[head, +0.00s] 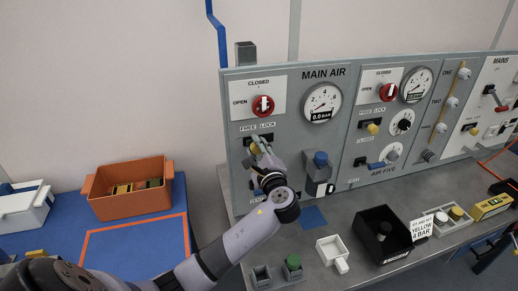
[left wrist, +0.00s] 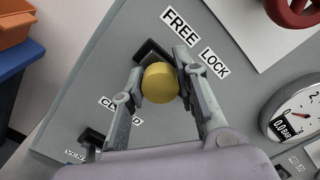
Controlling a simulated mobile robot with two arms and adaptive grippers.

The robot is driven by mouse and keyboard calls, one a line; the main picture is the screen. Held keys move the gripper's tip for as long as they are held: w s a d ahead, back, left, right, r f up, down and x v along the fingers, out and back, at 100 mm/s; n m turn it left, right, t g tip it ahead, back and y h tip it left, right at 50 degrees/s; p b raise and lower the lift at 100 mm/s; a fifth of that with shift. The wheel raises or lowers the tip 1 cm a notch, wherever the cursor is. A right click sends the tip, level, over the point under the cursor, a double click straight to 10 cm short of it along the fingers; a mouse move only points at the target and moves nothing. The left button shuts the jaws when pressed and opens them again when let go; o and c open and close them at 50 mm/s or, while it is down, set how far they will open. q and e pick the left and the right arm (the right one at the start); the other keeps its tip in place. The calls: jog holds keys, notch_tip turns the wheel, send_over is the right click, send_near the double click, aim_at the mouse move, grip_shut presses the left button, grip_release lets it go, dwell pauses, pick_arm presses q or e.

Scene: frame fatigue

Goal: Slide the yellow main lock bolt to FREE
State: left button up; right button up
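The yellow main lock bolt knob (head: 254,148) is on the MAIN AIR panel under the FREE LOCK label, FREE at left and LOCK at right. In the left wrist view the round yellow knob (left wrist: 160,84) sits between the fingers of my left gripper (left wrist: 161,80). A finger lies against each side of it, so the gripper looks shut on it. In the head view my left gripper (head: 260,150) partly covers the knob and slot. The dark slot's left end (left wrist: 150,50) shows beyond the knob; the rest is hidden by a finger. My right gripper is not in view.
Above the bolt is a red valve (head: 263,106) beside a gauge (head: 321,103) reading 0.0 bar. A second yellow bolt (head: 373,129) is on the AIR FIVE panel. An orange bin (head: 130,203) is at left.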

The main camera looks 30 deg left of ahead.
pick_arm(q)
jog(key=shift+o, duration=0.6)
jog(key=shift+a, duration=0.1)
jog(key=shift+o, duration=0.6)
jog(key=shift+s+a, duration=0.1)
jog(key=shift+a, duration=0.1)
jog(key=shift+o, duration=0.7)
jog(key=shift+a, duration=0.1)
jog(key=shift+o, duration=0.2)
jog(key=shift+d+f, duration=0.1)
jog(key=shift+d, duration=0.15)
jog(key=v, duration=1.1)
jog(key=shift+s+d, duration=0.3)
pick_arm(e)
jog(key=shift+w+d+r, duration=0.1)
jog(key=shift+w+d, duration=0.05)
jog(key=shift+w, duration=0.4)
